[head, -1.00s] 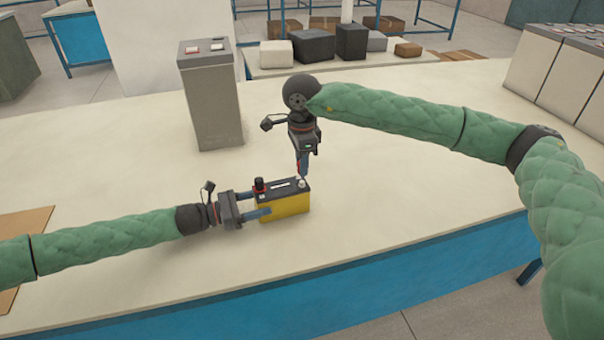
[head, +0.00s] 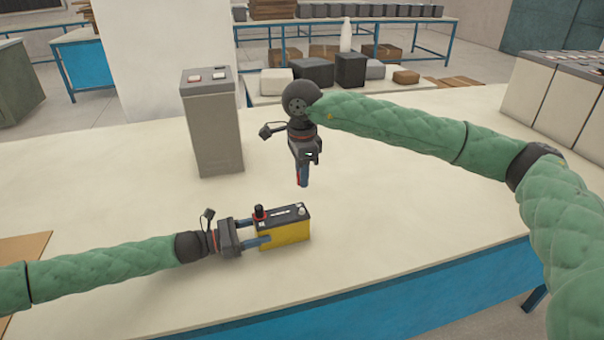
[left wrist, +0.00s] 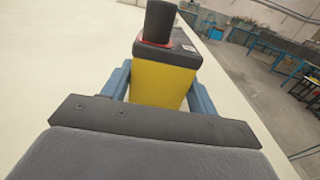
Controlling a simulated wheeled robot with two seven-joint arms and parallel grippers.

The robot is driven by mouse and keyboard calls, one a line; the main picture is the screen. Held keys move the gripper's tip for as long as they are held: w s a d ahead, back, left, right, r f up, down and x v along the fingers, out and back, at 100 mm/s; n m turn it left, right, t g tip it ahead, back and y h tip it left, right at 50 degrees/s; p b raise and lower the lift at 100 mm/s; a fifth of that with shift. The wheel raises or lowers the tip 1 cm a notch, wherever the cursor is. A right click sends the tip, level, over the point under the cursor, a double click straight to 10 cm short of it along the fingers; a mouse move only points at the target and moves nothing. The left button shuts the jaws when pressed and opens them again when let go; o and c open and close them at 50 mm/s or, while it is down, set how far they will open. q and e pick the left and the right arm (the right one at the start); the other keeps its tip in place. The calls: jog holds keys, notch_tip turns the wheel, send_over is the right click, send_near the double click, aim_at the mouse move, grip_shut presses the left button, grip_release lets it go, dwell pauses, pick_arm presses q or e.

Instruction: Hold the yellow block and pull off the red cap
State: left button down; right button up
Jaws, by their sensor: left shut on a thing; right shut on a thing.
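The yellow block (head: 284,234) is a battery-like box with a black top, standing on the pale table. My left gripper (head: 258,233) is shut on its sides from the left; the left wrist view also shows the block (left wrist: 160,84) between blue fingers. A black post (head: 258,213) with a red ring rises at the near-left end of its top. A pale bare post (head: 302,211) stands at the other end. My right gripper (head: 302,181) points down above that post, apart from it, shut on the small red cap (head: 298,181), mostly hidden by the fingers.
A tall grey box (head: 211,130) stands behind on the left of the table. Grey cases (head: 570,95) line the right back. A brown board (head: 22,250) lies at the left edge. The table (head: 400,240) right of the block is clear.

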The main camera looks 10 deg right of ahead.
jog(key=shift+r, duration=0.85)
dwell(0.5)
jog(key=shift+r, duration=2.25)
pick_arm(q)
jog(key=shift+c, duration=1.8)
grip_release()
jog(key=a, duration=0.4)
jog(key=s+a, duration=0.1)
jog(key=a, duration=0.7)
jog(key=shift+s, duration=0.15)
